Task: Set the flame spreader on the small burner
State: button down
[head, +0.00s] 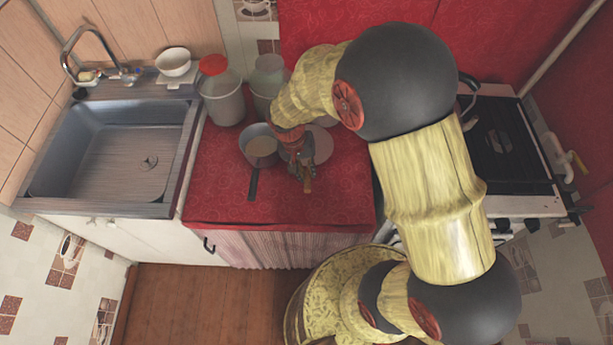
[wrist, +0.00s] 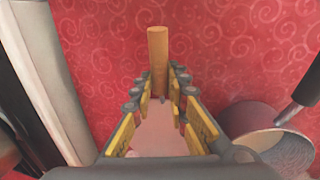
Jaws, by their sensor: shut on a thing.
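The flame spreader shows in the head view as a pale grey disc (head: 322,146) on or just above the red counter, partly hidden by my gripper. Its wooden handle (head: 308,185) points toward the counter's front. My gripper (head: 303,172) is shut on this handle. In the wrist view the handle (wrist: 158,55) stands out between the fingertips of my gripper (wrist: 160,95), with a pale surface between the fingers. The stove (head: 500,150) is at the right, with a dark top. My arm covers its left part, and I cannot make out the small burner.
A saucepan (head: 261,146) stands just left of my gripper; it also shows in the wrist view (wrist: 262,122). Two lidded jars, one red-lidded (head: 222,100), stand behind it. The sink (head: 110,150) is far left. The counter's front (head: 300,212) is clear.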

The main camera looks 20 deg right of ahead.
jog(key=shift+w+d+f+b, duration=0.15)
jog(key=shift+f+b, duration=0.25)
jog(key=shift+f, duration=0.55)
jog(key=shift+w+a+f+b, duration=0.15)
jog(key=shift+f+b, duration=0.2)
jog(key=shift+f, duration=0.55)
jog(key=shift+d, duration=0.1)
jog(key=shift+f, duration=0.2)
jog(key=c, duration=1.7)
grip_release()
jog(key=shift+c, duration=0.2)
jog(key=shift+r, duration=0.15)
